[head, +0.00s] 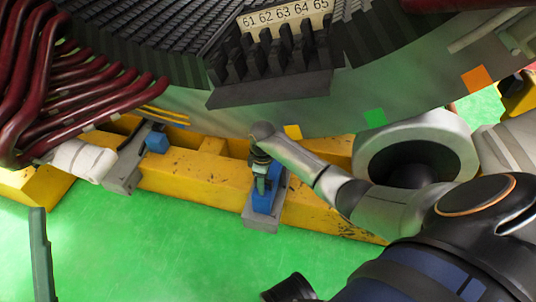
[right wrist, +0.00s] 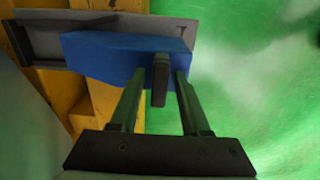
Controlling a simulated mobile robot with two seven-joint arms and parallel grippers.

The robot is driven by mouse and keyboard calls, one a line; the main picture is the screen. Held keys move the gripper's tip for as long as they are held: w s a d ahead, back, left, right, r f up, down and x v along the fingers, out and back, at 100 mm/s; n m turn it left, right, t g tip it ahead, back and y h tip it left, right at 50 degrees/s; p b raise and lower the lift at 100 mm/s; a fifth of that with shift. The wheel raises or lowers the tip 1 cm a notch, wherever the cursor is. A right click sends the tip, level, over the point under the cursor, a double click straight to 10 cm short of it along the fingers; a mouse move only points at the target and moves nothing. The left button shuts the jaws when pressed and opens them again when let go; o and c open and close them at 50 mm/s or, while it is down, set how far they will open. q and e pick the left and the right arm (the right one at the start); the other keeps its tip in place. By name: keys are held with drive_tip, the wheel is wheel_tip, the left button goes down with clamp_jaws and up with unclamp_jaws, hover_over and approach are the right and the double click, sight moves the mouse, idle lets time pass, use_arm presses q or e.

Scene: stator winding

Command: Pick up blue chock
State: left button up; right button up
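A blue chock (head: 262,203) sits in a grey bracket (head: 263,222) on the yellow beam, in the middle of the head view. My right gripper (head: 263,183) reaches down over this chock. In the right wrist view the chock (right wrist: 115,58) lies at the tips of the right gripper (right wrist: 159,78). A short dark upright tab (right wrist: 161,80) on the chock stands between the two fingers, with visible gaps on both sides. The fingers are apart. A second blue chock (head: 157,141) sits further left. A dark upright bar (head: 40,255) at the lower left may be a left gripper finger; its opening is not visible.
The large grey stator ring (head: 290,115) hangs low over the yellow beam (head: 205,172). Dark red bent coils (head: 95,105) stick out at the left. A black slotted block marked 61 to 65 (head: 270,85) sits on the ring. The green floor (head: 150,240) in front is clear.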

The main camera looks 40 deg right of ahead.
clamp_jaws()
drive_tip(key=shift+w+d+r, duration=0.1)
drive_tip(key=shift+r, duration=0.05)
idle(0.6)
